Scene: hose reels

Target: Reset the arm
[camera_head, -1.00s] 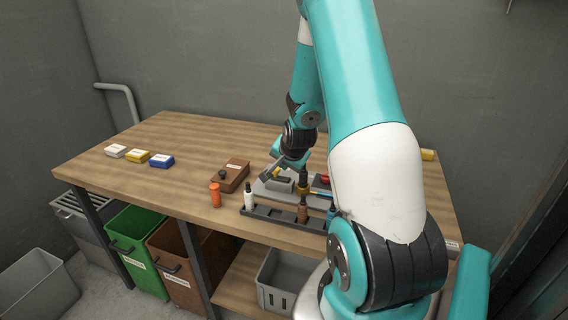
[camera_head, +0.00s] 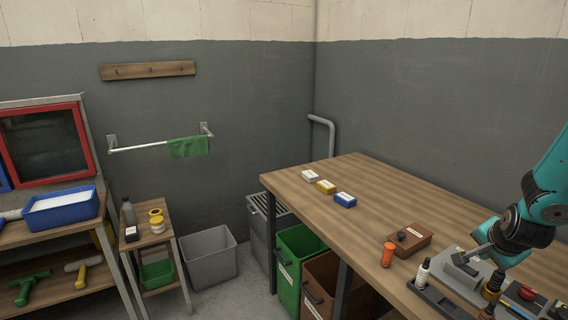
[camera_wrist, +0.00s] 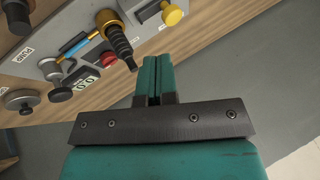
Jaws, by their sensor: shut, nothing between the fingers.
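My gripper (camera_wrist: 152,78) shows in the wrist view with its two teal fingers pressed together and nothing between them. My arm (camera_head: 540,205) comes in from the right edge of the head view, its lower end over the workbench (camera_head: 400,205). The fingertips are hard to make out there. In the wrist view the fingers appear beside a grey fixture (camera_wrist: 78,80) with a black ribbed nozzle-like part (camera_wrist: 116,40), a yellow knob (camera_wrist: 172,15) and a blue rod (camera_wrist: 73,46). I cannot tell whether they touch any of it.
On the workbench are a brown box (camera_head: 411,238), an orange cylinder (camera_head: 388,254), a white bottle (camera_head: 423,273) and several small labelled blocks (camera_head: 326,186). A green bin (camera_head: 297,262) and a grey bin (camera_head: 210,257) stand low. A small side table (camera_head: 150,236) stands left. The bench's middle is clear.

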